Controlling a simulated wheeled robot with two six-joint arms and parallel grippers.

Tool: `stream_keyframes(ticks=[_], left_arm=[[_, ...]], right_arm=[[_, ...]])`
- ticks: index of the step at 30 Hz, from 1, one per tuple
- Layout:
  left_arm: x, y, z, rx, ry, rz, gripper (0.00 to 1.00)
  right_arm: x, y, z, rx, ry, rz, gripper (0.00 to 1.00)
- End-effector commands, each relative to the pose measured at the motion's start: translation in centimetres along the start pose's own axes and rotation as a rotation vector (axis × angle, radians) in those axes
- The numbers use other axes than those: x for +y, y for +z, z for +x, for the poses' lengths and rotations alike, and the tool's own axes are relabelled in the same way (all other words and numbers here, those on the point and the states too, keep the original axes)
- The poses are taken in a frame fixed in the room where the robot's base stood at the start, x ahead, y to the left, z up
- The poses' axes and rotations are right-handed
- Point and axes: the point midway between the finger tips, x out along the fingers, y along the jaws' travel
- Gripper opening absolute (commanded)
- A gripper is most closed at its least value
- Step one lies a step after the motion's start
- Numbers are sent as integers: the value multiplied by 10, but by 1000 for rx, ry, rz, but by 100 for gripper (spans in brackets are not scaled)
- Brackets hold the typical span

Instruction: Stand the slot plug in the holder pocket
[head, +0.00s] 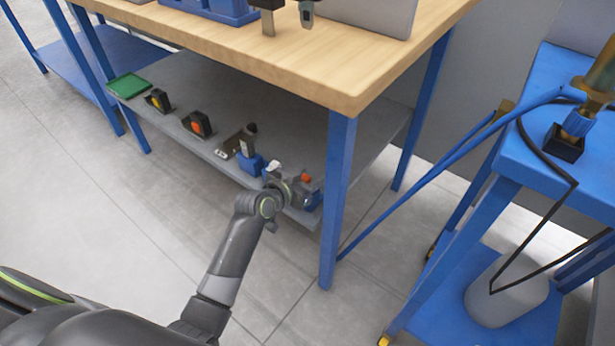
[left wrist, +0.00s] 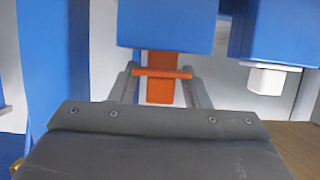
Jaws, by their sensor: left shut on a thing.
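The orange slot plug (left wrist: 160,92) is between the two grey fingers of my left gripper (left wrist: 163,88) in the left wrist view, with an orange bar across it. My left gripper is shut on it. One end of the plug meets a blue block (left wrist: 165,25), apparently the holder; whether it is inside a pocket or only against the block, I cannot tell. My right gripper is not in view.
Another blue block (head: 250,165) with a white post (head: 245,144) stands left of the gripper. A clamp-like part, two black blocks (head: 197,124) and a green tray (head: 129,86) line the grey shelf. The wooden tabletop (head: 330,60) overhangs; a blue table leg (head: 338,200) stands close right.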

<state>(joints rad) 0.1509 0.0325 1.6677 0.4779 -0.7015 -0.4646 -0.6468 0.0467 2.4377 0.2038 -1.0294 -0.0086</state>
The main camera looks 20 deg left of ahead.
Motion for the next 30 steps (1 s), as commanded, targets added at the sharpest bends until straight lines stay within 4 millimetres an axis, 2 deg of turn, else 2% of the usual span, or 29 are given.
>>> stream_keyframes(ticks=[13, 14, 19, 30], left_arm=[[0, 7, 3, 0, 0, 0, 21], [0, 7, 3, 0, 0, 0, 45], [0, 7, 3, 0, 0, 0, 68], [0, 6, -2, 0, 0, 0, 68]], right_arm=[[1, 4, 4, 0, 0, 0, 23], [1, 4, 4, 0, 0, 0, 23], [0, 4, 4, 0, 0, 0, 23], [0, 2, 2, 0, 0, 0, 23]])
